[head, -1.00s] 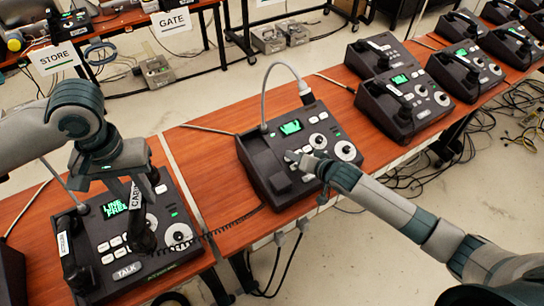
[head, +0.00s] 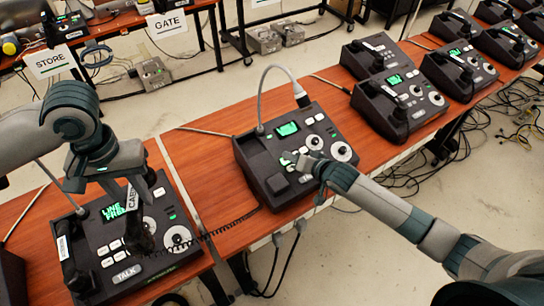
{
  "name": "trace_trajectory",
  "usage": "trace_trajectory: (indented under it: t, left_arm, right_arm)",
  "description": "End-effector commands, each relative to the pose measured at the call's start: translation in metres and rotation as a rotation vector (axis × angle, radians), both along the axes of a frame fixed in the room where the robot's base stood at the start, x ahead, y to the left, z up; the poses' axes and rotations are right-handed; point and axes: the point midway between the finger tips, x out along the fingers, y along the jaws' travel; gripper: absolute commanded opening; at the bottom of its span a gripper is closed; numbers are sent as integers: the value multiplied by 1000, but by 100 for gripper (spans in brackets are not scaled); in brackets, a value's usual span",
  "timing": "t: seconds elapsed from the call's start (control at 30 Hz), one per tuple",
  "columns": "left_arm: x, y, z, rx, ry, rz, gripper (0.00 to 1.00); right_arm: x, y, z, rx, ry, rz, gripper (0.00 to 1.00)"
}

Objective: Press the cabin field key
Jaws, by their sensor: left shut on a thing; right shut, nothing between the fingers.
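The left paging phone (head: 100,262) sits on the near table. Its green screen (head: 114,210) reads LINE FREE. My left gripper (head: 127,188) is shut on a dark handset (head: 141,238) whose label starts with CAB, held over that phone. A coiled cord runs from it to the right. The middle phone (head: 262,170) has a lit green screen (head: 288,129), too small to read, white keys and two round dials. My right gripper (head: 299,161) is shut and empty, its tip at the keys left of the lower dial. It hides some keys; contact cannot be told. A green glow shows beside the tip.
A grey gooseneck (head: 264,95) arches over the middle phone's back. Several more phones (head: 399,100) stand along the table to the right. STORE (head: 50,61) and GATE (head: 168,22) signs hang at the back. Bare tabletop (head: 205,155) lies left of the middle phone.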

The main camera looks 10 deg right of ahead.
Motion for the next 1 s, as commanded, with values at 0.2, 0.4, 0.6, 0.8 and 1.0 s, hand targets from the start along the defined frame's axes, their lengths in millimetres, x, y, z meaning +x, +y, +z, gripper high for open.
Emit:
trace_trajectory:
  t: [0.2,0.4,0.6,0.8,1.0]
  left_arm:
    - [0,0,2,0,-1,0,0]
    - [0,0,3,0,-1,0,0]
    - [0,0,15,0,-1,0,0]
    - [0,0,32,0,-1,0,0]
    - [0,0,49,0,-1,0,0]
  right_arm:
    - [0,0,1,0,0,0,0]
    - [0,0,2,0,0,0,0]
    - [-3,-1,13,0,1,-1,0]
    - [-7,-2,29,0,2,-1,0]
    - [-10,-4,44,0,0,0,0]
